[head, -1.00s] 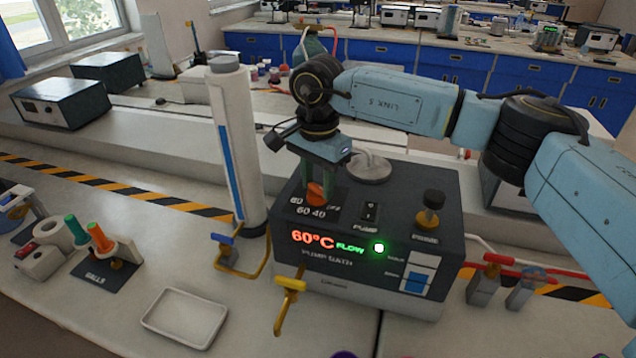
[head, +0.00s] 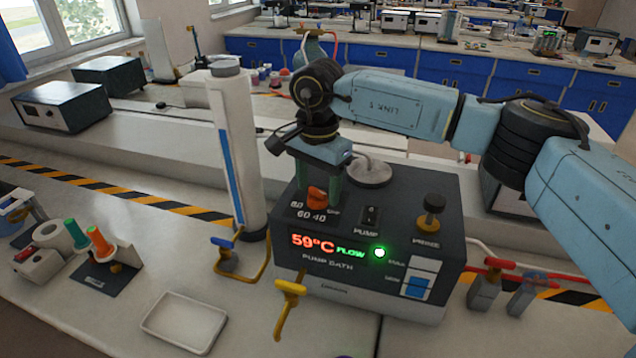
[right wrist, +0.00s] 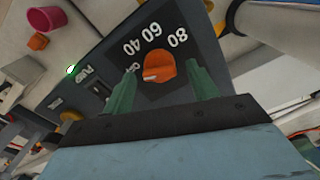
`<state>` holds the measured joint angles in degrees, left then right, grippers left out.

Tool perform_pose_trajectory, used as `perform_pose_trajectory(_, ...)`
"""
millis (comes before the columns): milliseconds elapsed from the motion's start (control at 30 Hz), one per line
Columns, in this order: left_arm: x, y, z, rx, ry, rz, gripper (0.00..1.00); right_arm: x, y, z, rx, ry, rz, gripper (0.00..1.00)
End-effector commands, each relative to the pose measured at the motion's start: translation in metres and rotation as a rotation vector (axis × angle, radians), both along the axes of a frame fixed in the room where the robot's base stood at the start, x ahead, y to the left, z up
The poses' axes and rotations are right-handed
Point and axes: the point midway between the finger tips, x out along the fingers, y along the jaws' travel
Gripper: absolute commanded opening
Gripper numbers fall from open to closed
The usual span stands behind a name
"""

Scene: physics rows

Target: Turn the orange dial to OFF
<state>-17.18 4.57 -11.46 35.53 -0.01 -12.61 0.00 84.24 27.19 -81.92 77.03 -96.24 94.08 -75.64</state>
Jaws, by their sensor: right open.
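The orange dial (head: 317,199) sits on the top left of the dark pump bath (head: 450,240), beside the 60 and 40 marks. My right gripper (head: 319,186) is above it, its green fingers pointing down. In the right wrist view the dial (right wrist: 160,66) lies between the two open fingers (right wrist: 161,72), with a gap on each side. The dial's white mark points left there, towards the OFF label, which a finger partly hides. The display (head: 327,243) reads 59°C and FLOW, with a green light lit. My left gripper is not in view.
A black pump switch (head: 370,214) and a yellow-stemmed knob (head: 431,212) stand right of the dial. A tall white cylinder (head: 236,150) stands close on the left. An empty white tray (head: 184,322) lies front left.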

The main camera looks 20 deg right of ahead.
Motion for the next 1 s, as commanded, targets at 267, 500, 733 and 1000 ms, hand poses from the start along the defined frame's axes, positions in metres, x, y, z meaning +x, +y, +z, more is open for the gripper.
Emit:
perform_pose_trajectory(267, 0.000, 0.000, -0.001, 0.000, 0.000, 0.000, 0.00, 0.001, 0.000, 0.021, 0.000, -0.004, -0.001, 0.59)
perform_pose_trajectory(500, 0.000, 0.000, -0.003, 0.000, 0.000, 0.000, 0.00, 0.001, 0.000, 0.075, 0.001, -0.004, -0.001, 0.59)
perform_pose_trajectory(733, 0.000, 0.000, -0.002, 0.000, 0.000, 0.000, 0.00, 0.000, 0.000, 0.118, 0.000, -0.002, 0.000, 0.59)
perform_pose_trajectory(1000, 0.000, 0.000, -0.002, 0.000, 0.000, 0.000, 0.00, 0.000, 0.000, 0.134, -0.001, 0.001, 0.001, 0.59)
